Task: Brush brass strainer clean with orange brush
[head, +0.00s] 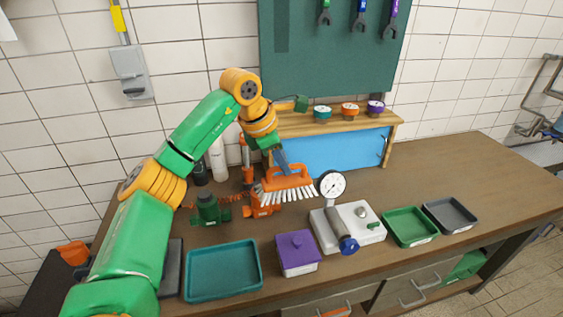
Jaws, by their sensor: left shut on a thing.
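My left gripper (283,164) is shut on the orange brush (288,178) and holds it above the middle of the bench. My right gripper is not in view.
On the bench (435,180) are a green vise (209,209), teal tray (222,270), purple-lidded box (298,252), gauge unit (347,225), green tray (410,226) and grey tray (450,215). A wooden shelf (340,122) stands behind. The bench's right end is clear.

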